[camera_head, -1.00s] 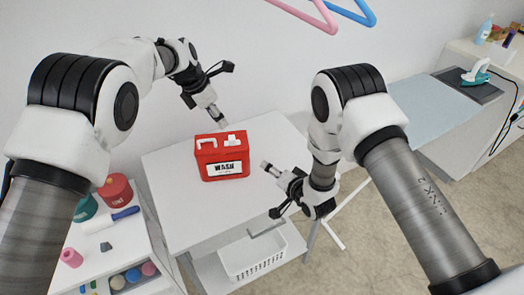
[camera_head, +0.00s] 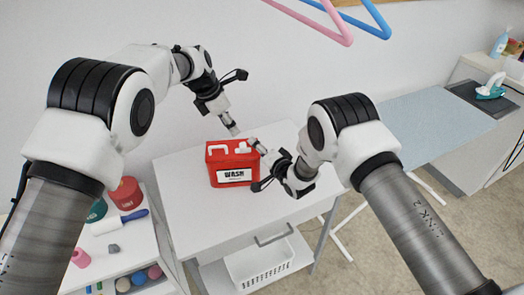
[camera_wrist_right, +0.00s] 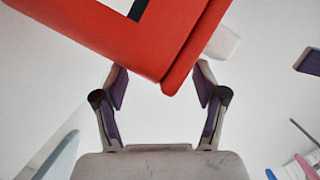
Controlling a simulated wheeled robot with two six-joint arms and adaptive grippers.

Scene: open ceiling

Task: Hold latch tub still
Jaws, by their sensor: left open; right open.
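The red latch tub (camera_head: 218,166) stands upright on the white table in the head view. It has a white WASH label on its front and white fittings on its top. My left gripper (camera_head: 234,129) is open just above and behind the tub's top, apparently empty. My right gripper (camera_head: 253,145) is open at the tub's upper right side. In the right wrist view, a red corner of the tub (camera_wrist_right: 150,40) reaches between the two spread fingers of the right gripper (camera_wrist_right: 160,74). I cannot tell whether they touch it.
The white table (camera_head: 200,215) is clear around the tub. A white basket (camera_head: 260,264) sits below it. A shelf at left holds a red tin (camera_head: 126,194) and several small items. Pink (camera_head: 320,26) and blue (camera_head: 375,22) hangers hang above. An ironing board (camera_head: 425,118) stands at right.

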